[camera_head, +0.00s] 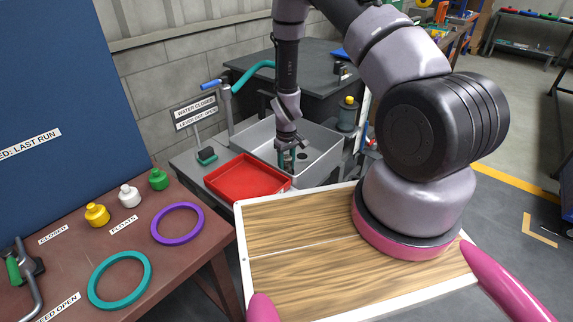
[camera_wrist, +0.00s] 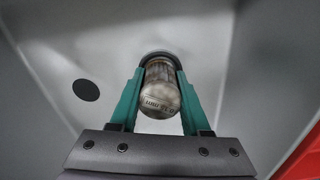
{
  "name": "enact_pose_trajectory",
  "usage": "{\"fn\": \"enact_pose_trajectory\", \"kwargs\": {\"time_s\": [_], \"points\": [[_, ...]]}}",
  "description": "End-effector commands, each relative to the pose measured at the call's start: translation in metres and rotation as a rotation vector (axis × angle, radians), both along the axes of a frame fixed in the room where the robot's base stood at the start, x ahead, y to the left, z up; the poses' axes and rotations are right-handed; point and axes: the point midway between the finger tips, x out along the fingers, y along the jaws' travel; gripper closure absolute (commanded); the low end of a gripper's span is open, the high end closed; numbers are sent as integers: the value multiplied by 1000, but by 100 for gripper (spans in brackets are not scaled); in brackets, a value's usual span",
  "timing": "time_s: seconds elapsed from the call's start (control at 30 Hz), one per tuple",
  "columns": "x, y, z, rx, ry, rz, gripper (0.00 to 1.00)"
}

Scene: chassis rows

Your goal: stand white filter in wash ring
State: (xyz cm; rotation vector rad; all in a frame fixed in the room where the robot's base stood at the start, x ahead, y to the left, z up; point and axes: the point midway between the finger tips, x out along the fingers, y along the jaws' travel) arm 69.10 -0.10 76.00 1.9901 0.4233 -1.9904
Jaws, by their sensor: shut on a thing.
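My gripper (camera_head: 288,160) is down inside the grey wash basin (camera_head: 322,150). In the wrist view my gripper (camera_wrist: 160,78) has its teal fingers shut on a pale, greyish cylindrical filter (camera_wrist: 161,98) with a printed label on its near end. A dark curved rim (camera_wrist: 158,54) shows at the far end of the filter, probably the wash ring. I cannot tell whether the filter is inside it or only in front of it. In the head view the filter is too small and covered to make out.
A red tray (camera_head: 247,176) sits at the basin's near left side. A teal spout (camera_head: 252,73) and a sign (camera_head: 195,112) stand behind. The brown table (camera_head: 120,240) holds several floats, a purple ring (camera_head: 178,224) and a teal ring (camera_head: 120,258). A dark drain hole (camera_wrist: 86,90) shows in the basin.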

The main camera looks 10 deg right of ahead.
Motion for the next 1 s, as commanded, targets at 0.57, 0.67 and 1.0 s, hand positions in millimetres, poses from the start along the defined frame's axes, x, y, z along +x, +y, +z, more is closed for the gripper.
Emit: {"fn": "enact_pose_trajectory", "kwargs": {"time_s": [0.57,0.67,1.0], "points": [[-1,0,-7,0,1,2,100],[-1,1,-7,0,1,2,100],[0,1,4,1,-2,3,18]]}}
